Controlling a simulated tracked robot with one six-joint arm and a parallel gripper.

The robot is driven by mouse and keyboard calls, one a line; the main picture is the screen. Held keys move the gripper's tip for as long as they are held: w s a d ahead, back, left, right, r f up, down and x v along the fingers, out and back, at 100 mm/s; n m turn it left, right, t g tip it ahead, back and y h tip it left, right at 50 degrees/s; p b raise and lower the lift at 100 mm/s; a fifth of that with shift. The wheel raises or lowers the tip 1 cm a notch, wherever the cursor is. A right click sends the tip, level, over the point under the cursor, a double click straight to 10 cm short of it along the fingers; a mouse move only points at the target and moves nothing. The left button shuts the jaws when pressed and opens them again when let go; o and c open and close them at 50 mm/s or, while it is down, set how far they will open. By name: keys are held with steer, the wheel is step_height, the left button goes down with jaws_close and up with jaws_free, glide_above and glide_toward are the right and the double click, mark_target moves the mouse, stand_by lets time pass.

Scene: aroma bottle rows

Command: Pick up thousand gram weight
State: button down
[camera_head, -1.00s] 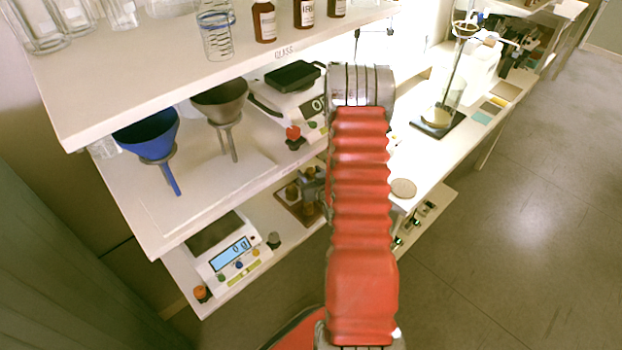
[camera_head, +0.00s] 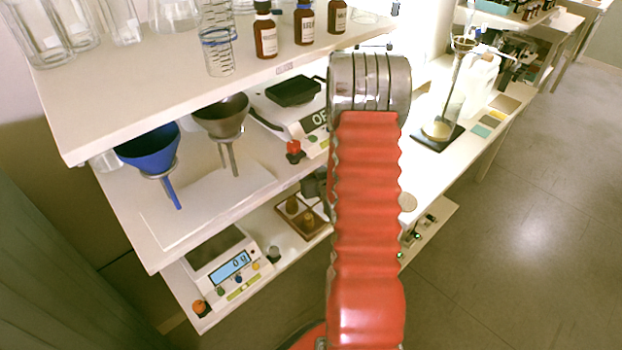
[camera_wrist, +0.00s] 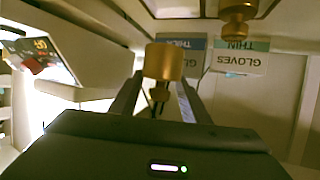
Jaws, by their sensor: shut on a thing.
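My gripper (camera_wrist: 155,95) is shut on a brass weight (camera_wrist: 163,62), which stands between the two fingertips in the wrist view. No marking on it can be read. A second brass weight (camera_wrist: 238,12) shows at the top edge of the wrist view, apart from the held one. In the head view, brass weights (camera_head: 292,205) stand on a wooden tray (camera_head: 284,214) on the lower shelf. My arm hides the right part of that tray and most of my gripper.
A scale (camera_head: 230,265) reading 0 g stands left of the tray. The shelf above holds a blue funnel (camera_head: 148,150), a grey funnel (camera_head: 220,118) and another scale (camera_head: 300,105). Glove boxes (camera_wrist: 240,60) show upside down in the wrist view. Open floor lies at the right.

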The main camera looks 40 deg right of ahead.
steer(key=shift+r, duration=1.25)
